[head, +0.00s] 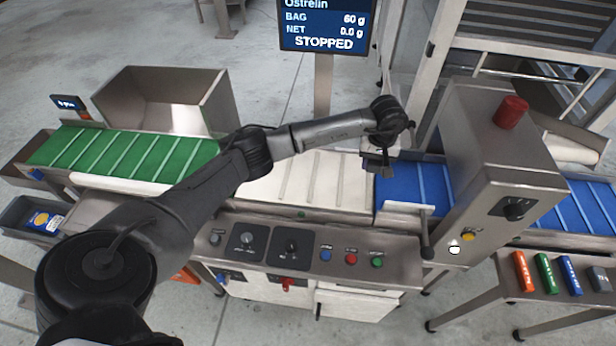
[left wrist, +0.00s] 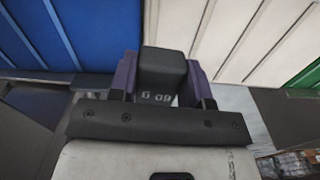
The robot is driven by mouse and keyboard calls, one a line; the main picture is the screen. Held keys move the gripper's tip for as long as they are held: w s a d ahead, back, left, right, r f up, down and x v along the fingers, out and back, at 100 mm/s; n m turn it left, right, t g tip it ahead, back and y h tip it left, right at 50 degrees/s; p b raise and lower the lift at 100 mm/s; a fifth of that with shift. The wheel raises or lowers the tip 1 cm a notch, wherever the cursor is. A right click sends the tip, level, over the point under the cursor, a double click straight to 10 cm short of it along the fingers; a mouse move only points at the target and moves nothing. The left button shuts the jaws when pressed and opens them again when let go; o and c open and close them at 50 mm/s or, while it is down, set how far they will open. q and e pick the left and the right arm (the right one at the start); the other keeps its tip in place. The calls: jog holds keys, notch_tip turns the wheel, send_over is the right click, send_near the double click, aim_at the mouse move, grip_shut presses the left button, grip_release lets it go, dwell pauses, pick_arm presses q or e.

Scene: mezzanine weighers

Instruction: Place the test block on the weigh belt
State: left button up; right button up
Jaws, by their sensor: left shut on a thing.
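My left gripper (head: 376,168) is shut on a dark grey test block (left wrist: 162,72) marked with what looks like "60 g". In the left wrist view the block sits between two purple finger pads. In the head view the gripper hangs over the seam between the white weigh belt (head: 318,180) and the blue belt (head: 410,186); the block is hard to make out there. The white belt (left wrist: 225,35) and blue belt (left wrist: 85,30) also show in the left wrist view. I cannot tell the block's height above them. My right gripper is out of view.
A green belt (head: 120,152) lies left of the white one. A metal housing (head: 500,165) with a red beacon (head: 510,112) straddles the blue belt. A control panel (head: 300,248) lies in front. A tray at right holds coloured sticks (head: 545,272). The display (head: 322,27) reads STOPPED, NET 0.0 g.

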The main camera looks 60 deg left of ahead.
pick_arm(q)
jog(key=s+a+f+n, duration=0.1)
jog(key=s+a+f, duration=0.1)
jog(key=a+f, duration=0.1)
jog(key=b, duration=0.1)
send_over(324, 189)
notch_tip(324, 189, down, 6)
jog(key=shift+r, duration=0.1)
jog(key=shift+f+b, duration=0.65)
jog(key=shift+f, duration=1.4)
jog(key=shift+f, duration=0.1)
jog(key=shift+f+b, duration=0.1)
jog(key=shift+b, duration=0.2)
jog(key=o, duration=0.9)
